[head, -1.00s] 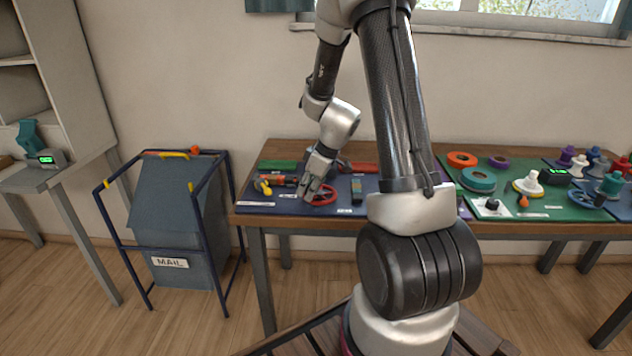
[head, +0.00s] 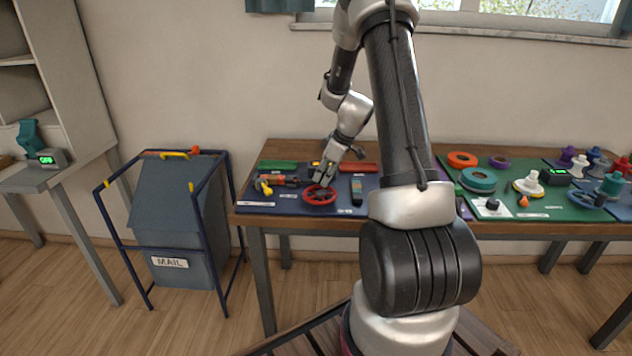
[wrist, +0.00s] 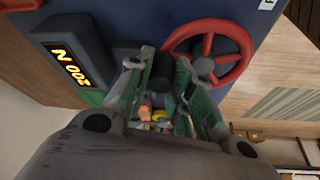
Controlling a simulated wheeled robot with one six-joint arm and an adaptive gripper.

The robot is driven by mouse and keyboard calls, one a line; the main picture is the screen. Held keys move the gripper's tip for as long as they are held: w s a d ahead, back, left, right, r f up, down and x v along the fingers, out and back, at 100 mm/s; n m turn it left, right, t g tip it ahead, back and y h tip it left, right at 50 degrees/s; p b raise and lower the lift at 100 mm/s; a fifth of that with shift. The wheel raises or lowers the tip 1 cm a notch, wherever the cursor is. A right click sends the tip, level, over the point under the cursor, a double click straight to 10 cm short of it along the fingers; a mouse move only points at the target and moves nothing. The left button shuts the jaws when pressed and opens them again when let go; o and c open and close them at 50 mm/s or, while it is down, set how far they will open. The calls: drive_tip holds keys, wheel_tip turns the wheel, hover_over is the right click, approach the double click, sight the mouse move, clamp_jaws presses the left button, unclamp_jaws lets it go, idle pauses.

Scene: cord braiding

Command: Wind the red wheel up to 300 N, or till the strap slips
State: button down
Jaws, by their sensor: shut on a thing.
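The red wheel (head: 318,203) lies on the dark blue mat at the left part of the bench in the head view. It also shows in the wrist view (wrist: 238,35), top right, with red spokes and a grey hub. My gripper (head: 322,182) is at the far side of the wheel's rim. In the wrist view my gripper's fingers (wrist: 160,78) are shut around the wheel's black knob (wrist: 161,66). A dark box with an orange display (wrist: 72,67) reads 200 N, upside down in that view. The strap cannot be made out clearly.
A grey handheld device (head: 357,190) lies right of the wheel. A yellow-and-black item (head: 263,187) is to its left. Green (head: 277,166) and red (head: 365,168) blocks lie behind. A green mat (head: 545,205) with spools and rings covers the bench's right.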

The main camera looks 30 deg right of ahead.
sight(335, 192)
drive_tip(key=s, duration=0.2)
drive_tip(key=s+d, duration=0.1)
drive_tip(key=s, duration=0.1)
drive_tip(key=shift+s+d, duration=0.1)
drive_tip(key=shift+s+a+f, duration=0.1)
drive_tip(key=shift+s+a, duration=0.15)
drive_tip(key=shift+s, duration=0.45)
idle(0.9)
drive_tip(key=c, duration=1.2)
unclamp_jaws()
drive_tip(key=v, duration=1.2)
